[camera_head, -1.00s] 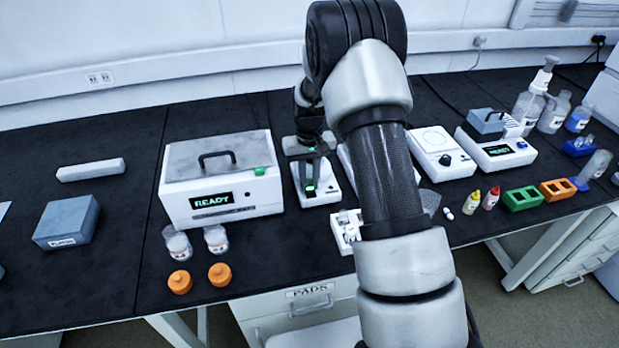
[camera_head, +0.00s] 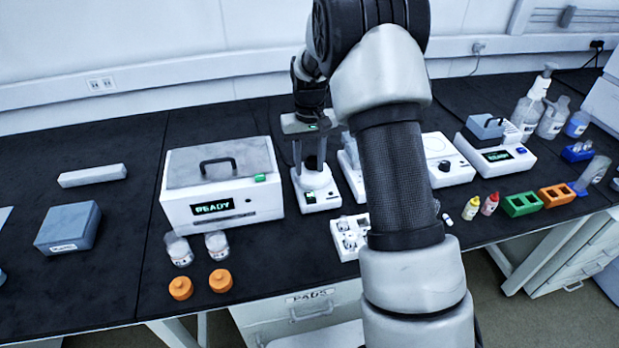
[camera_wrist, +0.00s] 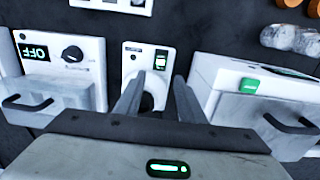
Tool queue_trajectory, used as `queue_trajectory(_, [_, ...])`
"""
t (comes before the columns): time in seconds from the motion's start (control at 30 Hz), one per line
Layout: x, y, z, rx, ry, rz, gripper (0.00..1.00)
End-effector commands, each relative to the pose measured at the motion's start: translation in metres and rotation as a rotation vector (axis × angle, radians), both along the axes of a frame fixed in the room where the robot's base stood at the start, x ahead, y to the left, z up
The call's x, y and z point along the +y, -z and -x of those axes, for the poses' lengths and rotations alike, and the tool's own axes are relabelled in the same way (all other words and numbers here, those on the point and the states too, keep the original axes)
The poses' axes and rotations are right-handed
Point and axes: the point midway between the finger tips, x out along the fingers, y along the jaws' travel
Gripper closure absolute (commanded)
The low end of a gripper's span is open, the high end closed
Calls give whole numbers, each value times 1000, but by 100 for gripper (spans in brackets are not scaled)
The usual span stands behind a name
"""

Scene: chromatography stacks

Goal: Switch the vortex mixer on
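The vortex mixer (camera_head: 318,200) is a small white unit with a dark round cup on top, standing upright right of the large READY box. A small green light shows on its front in the head view. In the wrist view the mixer (camera_wrist: 132,62) is seen from above, with a rocker switch (camera_wrist: 161,60) on its front panel; its cup is partly hidden between my fingers. My gripper (camera_wrist: 157,92) is above the mixer, fingers apart and empty. In the head view my gripper (camera_head: 310,158) hangs just over the cup.
The READY box (camera_head: 225,190) with a green button stands close left of the mixer. In the wrist view a unit reading OFF (camera_wrist: 65,58) with a knob stands on the other side. Jars (camera_head: 178,250) and orange caps (camera_head: 180,287) are in front. My arm hides part of the bench.

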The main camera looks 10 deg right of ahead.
Motion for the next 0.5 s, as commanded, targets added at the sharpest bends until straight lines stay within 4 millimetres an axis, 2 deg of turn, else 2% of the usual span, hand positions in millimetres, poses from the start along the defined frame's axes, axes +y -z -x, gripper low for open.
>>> queue_trajectory(0.03, [0,-16,-1,-5,0,0,64])
queue_trajectory(0.2, [0,-53,-1,-4,0,0,64])
queue_trajectory(0.33, [0,-74,-1,-3,0,0,64])
queue_trajectory(0.5, [0,-87,-1,-1,0,0,64])
